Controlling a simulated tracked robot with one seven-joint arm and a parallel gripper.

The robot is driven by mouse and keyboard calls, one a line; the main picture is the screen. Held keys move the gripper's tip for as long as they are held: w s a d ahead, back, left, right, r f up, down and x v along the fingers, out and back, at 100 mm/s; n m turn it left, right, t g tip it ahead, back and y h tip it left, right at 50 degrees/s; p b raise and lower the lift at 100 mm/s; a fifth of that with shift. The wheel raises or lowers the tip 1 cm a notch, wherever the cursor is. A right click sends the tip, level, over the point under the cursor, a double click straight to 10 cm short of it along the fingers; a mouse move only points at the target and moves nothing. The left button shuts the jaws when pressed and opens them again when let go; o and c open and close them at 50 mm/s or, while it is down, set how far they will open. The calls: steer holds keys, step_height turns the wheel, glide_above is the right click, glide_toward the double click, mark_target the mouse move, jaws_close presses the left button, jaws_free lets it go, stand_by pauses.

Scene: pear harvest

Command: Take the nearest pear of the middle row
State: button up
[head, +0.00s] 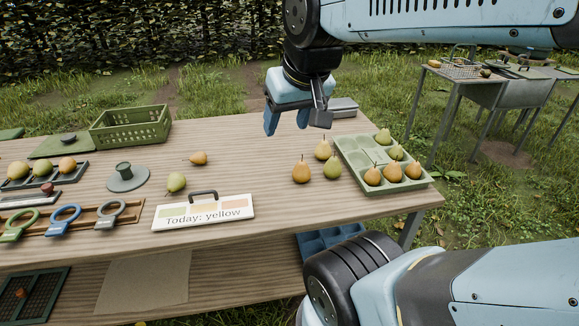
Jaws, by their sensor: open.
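A green tray (348,152) with compartments stands at the right end of the table. Three orange-brown pears fill its front edge: left (373,176), middle (393,172) and right (413,170). A yellow-green pear (396,153) sits behind them, and a greenish pear (383,137) sits at the back. Other compartments look empty. Which pears form the middle row is unclear. My gripper (287,121) is open, empty and pointing down, above the table behind these pears.
A sign (204,212) reads "Today: yellow". A green crate (130,128) stands at the back left. Coloured rings (64,220) lie front left. A grey box (343,107) is behind my gripper.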

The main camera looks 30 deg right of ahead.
steer(key=o, duration=0.7)
steer(key=w+d+f+m, duration=0.1)
steer(key=w+m, duration=0.1)
steer(key=w+f+m+y, duration=0.1)
steer(key=w+m, duration=0.2)
steer(key=w+d+f+m+g, duration=0.1)
steer(key=w+m, duration=0.1)
steer(key=w, duration=0.1)
steer(key=shift+d+f, duration=0.3)
steer(key=shift+d, duration=0.05)
steer(key=shift+o, duration=0.2)
steer(key=m+y, duration=0.2)
steer(key=m, duration=1.2)
glide_above(301, 172)
steer(key=s+a, duration=0.4)
steer(key=s, duration=0.1)
step_height(301, 172, down, 10)
steer(key=w+d+f+m+g, duration=0.1)
steer(key=w+d+f+m, duration=0.2)
steer(key=d+f+m, duration=0.6)
steer(key=shift+n+h, duration=0.3)
steer(key=shift+n, duration=0.3)
steer(key=shift+a+x, duration=0.15)
steer(key=shift+x, duration=3.45)
steer(key=shift+a+x, duration=0.15)
steer(key=shift+x, duration=3.45)
